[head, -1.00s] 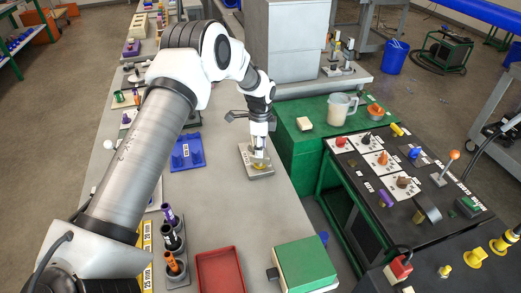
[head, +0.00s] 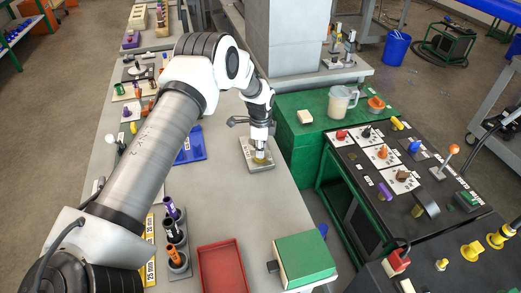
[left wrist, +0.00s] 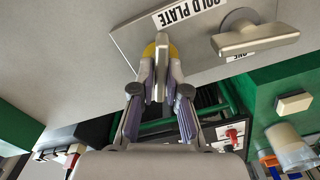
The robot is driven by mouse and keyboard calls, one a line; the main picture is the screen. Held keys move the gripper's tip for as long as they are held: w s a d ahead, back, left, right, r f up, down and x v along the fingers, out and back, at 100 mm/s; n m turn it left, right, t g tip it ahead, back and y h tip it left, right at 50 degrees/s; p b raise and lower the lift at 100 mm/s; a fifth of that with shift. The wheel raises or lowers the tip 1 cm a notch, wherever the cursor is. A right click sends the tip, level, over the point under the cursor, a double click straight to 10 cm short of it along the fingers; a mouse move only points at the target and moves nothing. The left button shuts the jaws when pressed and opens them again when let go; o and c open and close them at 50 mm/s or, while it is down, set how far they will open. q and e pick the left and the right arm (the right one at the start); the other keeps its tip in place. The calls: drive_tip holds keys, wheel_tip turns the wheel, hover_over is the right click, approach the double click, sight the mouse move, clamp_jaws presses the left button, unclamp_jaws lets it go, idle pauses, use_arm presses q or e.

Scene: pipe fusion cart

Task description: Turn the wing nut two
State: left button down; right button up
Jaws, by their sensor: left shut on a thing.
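A metal plate (head: 248,164) with a white label lies on the grey bench, and it shows in the left wrist view (left wrist: 135,36) with lettering ending in "OLD PLATE". A wing nut (left wrist: 162,60) with a grey wing and a yellow base stands on it. My left gripper (left wrist: 161,78) is shut on this nut's wing, one finger on each side; it shows in the head view (head: 260,147) above the plate. Its number label is not visible. A second wing nut (left wrist: 254,38) stands to the right, by a label reading "ONE". My right gripper is not in view.
A blue tray (head: 190,146) lies left of the plate. A red tray (head: 221,269) and a green-topped box (head: 304,257) sit at the near end. A green cabinet (head: 305,141) with a jug (head: 342,102) stands right of the bench.

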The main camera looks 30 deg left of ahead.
use_arm(q)
drive_tip(key=shift+s+f+n, duration=0.2)
drive_tip(key=shift+f+n, duration=0.1)
drive_tip(key=shift+f+n+b, duration=0.15)
drive_tip(key=shift+n+b, duration=0.3)
drive_tip(key=shift+n, duration=0.35)
drive_tip(key=n, duration=0.3)
drive_tip(key=shift+s+n+b, duration=0.1)
drive_tip(key=shift+n+b, duration=0.2)
drive_tip(key=shift+b, duration=0.1)
drive_tip(key=n, duration=0.3)
drive_tip(key=shift+n, duration=2.1)
drive_tip(key=c, duration=1.2)
unclamp_jaws()
drive_tip(key=shift+d, duration=0.1)
